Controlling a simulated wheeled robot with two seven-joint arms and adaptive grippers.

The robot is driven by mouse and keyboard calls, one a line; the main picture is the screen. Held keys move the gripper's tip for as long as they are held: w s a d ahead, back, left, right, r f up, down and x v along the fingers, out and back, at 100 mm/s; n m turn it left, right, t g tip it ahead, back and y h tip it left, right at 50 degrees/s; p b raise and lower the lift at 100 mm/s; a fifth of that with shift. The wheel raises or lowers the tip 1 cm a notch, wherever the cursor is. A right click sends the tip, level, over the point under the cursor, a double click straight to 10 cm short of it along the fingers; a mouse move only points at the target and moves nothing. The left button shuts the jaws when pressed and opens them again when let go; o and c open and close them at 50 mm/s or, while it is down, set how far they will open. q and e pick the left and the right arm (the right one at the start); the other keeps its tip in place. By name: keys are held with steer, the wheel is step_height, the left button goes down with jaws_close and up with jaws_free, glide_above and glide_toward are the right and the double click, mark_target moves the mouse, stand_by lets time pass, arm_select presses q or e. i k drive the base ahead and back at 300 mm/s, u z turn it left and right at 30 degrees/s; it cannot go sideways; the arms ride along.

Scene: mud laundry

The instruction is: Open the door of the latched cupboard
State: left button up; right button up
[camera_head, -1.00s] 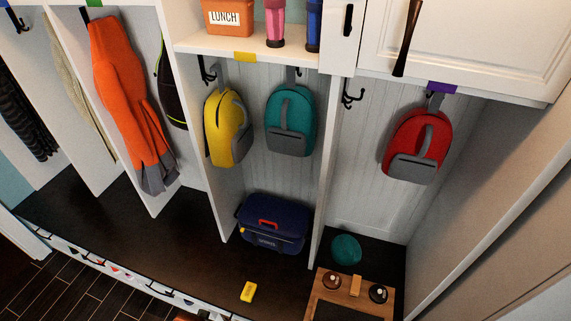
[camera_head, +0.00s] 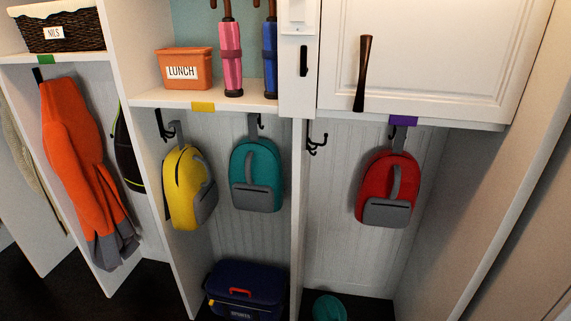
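The cupboard door (camera_head: 435,50) is a white panelled door at the upper right, and it looks shut. A dark brown bar handle (camera_head: 363,74) stands upright near its left edge. To the left of the door, a white upright panel (camera_head: 298,85) carries a small black piece (camera_head: 304,61), which may be the latch. A pale fitting (camera_head: 297,12) sits above it at the top of the picture. The cupboard's top is cut off. Neither of my grippers is in view.
Yellow (camera_head: 183,185), teal (camera_head: 256,175) and red (camera_head: 389,187) backpacks hang below the shelf. An orange lunch box (camera_head: 184,68) and pink (camera_head: 230,55) and blue umbrellas stand on the shelf. A tall panel (camera_head: 500,170) closes off the right side.

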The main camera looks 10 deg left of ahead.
mark_target(462, 59)
steer(key=k, duration=1.15)
steer(key=u, duration=1.05)
steer(key=i, duration=1.3)
steer(key=z, duration=0.75)
